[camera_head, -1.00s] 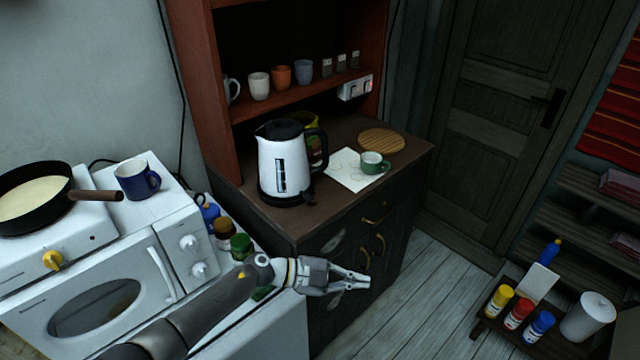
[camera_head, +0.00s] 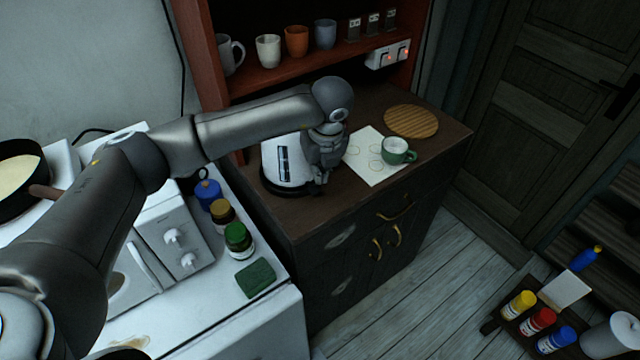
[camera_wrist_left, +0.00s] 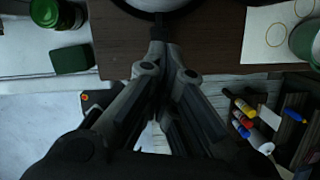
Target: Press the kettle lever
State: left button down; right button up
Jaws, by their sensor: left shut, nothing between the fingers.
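The white and black kettle (camera_head: 281,162) stands on the dark brown cabinet top (camera_head: 300,212). My left arm passes in front of its top and hides its lid and handle. My left gripper (camera_head: 321,180) points down beside the kettle's right side, near the base. It is shut and empty. In the left wrist view, the gripper's fingertips (camera_wrist_left: 159,50) meet at a narrow dark piece by the edge of the kettle (camera_wrist_left: 155,4). This piece may be the lever, but I cannot tell whether the fingers touch it. My right gripper is not in view.
A green cup (camera_head: 398,151) and a paper sheet (camera_head: 366,170) lie right of the kettle, with a round wooden board (camera_head: 411,121) behind. Several mugs stand on the shelf above. Paint jars (camera_head: 238,238) and a green sponge (camera_head: 256,278) are at the lower left.

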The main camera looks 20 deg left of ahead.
aim_at(316, 192)
pick_arm(q)
jog(key=shift+s, duration=0.15)
jog(key=shift+b+x, duration=1.6)
jog(key=shift+x, duration=1.9)
notch_tip(316, 192, down, 2)
jog(key=shift+f+b, duration=0.1)
jog(key=shift+b, duration=0.9)
jog(key=shift+d+r, duration=0.1)
jog(key=shift+r, duration=0.15)
jog(key=shift+s+d+r+p, duration=0.25)
jog(key=shift+s+d, duration=0.2)
jog(key=shift+s, duration=0.15)
jog(key=shift+s+d+r+p, duration=0.2)
jog(key=shift+s+d+r, duration=0.05)
jog(key=shift+s+d, duration=0.25)
